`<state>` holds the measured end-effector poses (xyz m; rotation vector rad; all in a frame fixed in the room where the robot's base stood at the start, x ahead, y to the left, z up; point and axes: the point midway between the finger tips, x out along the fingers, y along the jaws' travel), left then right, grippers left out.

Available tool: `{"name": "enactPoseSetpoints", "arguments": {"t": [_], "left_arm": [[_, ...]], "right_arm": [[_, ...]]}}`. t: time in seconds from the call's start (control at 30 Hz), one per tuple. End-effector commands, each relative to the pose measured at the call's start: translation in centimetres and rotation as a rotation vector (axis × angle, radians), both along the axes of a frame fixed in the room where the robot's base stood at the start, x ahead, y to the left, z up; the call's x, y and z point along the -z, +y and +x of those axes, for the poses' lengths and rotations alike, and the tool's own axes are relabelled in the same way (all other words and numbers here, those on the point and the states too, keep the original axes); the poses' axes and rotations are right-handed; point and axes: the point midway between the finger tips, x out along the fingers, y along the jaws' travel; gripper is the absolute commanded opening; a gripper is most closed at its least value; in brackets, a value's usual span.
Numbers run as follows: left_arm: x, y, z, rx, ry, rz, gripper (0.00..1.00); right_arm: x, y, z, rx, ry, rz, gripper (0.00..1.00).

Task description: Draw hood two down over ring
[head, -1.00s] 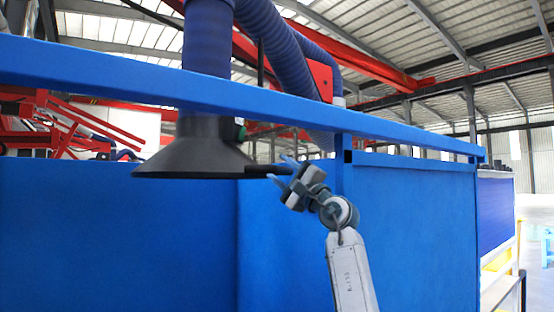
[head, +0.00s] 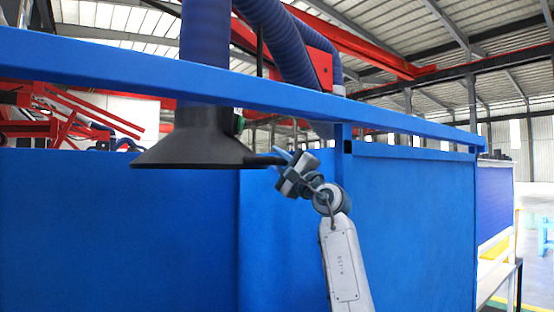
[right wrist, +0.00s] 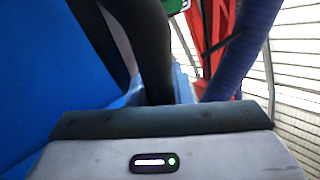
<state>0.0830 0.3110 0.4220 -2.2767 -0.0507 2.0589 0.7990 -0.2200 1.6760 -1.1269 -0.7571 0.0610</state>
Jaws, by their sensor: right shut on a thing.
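A black cone-shaped hood (head: 195,148) hangs from a thick blue hose (head: 205,60) in the head view, wide rim down, in front of a blue panel. A dark handle (head: 256,159) sticks out from its right side. My right gripper (head: 283,160) is shut on the outer end of this handle. In the right wrist view a dark bar, seemingly the handle (right wrist: 150,45), runs down behind the edge of the gripper body; the fingertips are hidden there. No number shows on the hood. I see no ring in either view. My left gripper is not in view.
A blue beam (head: 400,127) crosses in front of the hose above the hood. Blue wall panels (head: 415,220) stand behind my right arm. A second blue hose (head: 285,50) and red framework (head: 375,55) are above. Open floor shows at far right.

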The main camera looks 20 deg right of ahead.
Motion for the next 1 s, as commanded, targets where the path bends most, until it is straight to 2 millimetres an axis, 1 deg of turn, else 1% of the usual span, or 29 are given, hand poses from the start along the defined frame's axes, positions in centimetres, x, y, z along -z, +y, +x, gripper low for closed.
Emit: {"name": "enactPoseSetpoints", "arguments": {"t": [0.03, 0.17, 0.27, 0.37, 0.4, 0.47, 0.5, 0.6, 0.7, 0.8, 1.0], "left_arm": [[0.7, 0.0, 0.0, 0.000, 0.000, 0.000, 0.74], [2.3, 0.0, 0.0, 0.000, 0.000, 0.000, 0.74], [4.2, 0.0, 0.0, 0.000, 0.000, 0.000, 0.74], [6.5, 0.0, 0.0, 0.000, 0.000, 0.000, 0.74], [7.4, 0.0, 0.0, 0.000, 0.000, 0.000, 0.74], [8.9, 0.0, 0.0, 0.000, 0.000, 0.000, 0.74], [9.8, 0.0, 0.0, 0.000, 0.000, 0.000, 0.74], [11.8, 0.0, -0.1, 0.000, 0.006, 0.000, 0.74], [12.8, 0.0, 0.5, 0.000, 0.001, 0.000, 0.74], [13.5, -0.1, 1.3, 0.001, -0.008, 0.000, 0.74], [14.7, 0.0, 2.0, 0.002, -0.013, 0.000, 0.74]], "right_arm": [[1.1, 0.0, 0.1, 0.000, 0.004, -0.002, 0.00], [3.5, 0.0, 0.2, 0.000, 0.005, -0.001, 0.00], [6.3, 0.0, 0.2, 0.000, 0.008, -0.002, 0.00], [9.6, 0.0, 0.2, -0.001, 0.007, -0.002, 0.00], [11.1, 0.0, 0.2, 0.000, 0.008, -0.002, 0.00], [13.3, 0.0, 0.2, 0.000, 0.007, -0.002, 0.00], [14.8, 0.0, 0.2, 0.000, 0.007, -0.002, 0.00], [17.9, 0.0, 0.2, 0.000, 0.008, -0.002, 0.00], [19.9, 0.0, 0.2, 0.000, 0.007, -0.003, 0.00], [21.4, 0.0, 0.1, 0.000, 0.006, -0.003, 0.00], [23.8, 0.0, 0.2, 0.001, 0.006, -0.001, 0.00]]}}
